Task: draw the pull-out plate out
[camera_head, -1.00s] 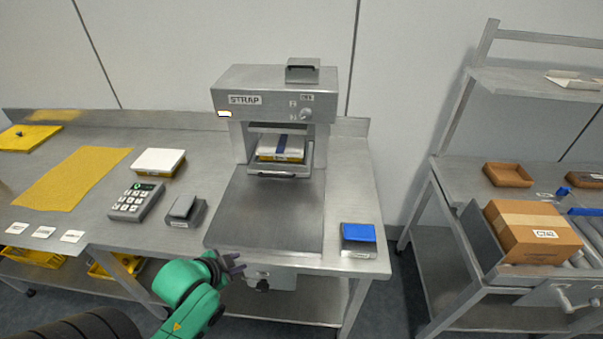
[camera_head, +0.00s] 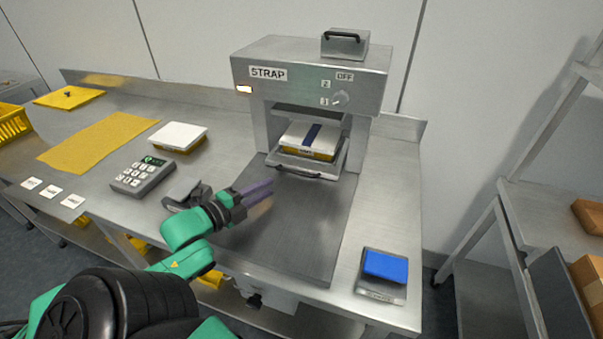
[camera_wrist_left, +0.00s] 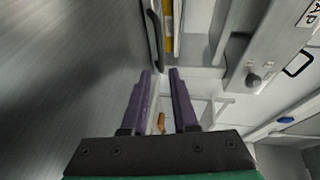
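The pull-out plate (camera_head: 337,174) sits in the opening of the grey STRAP machine (camera_head: 305,62), with a dark bar handle (camera_head: 298,174) on its front edge. A white and yellow box (camera_head: 318,142) with a dark blue band lies on it. My left gripper (camera_head: 266,188) is over the metal bed in front of the machine, short of the handle and to its left. In the left wrist view its two purple fingers (camera_wrist_left: 160,74) are apart with nothing between them. The handle (camera_wrist_left: 155,38) shows just beyond the fingertips there. My right gripper is not in view.
On the left stand a keypad (camera_head: 142,178), a white-topped box (camera_head: 178,136) and a yellow mat (camera_head: 88,145). A small grey device (camera_head: 184,193) is close beside my left gripper. A blue-topped block (camera_head: 385,266) is at the front right. The metal bed (camera_head: 300,225) is clear.

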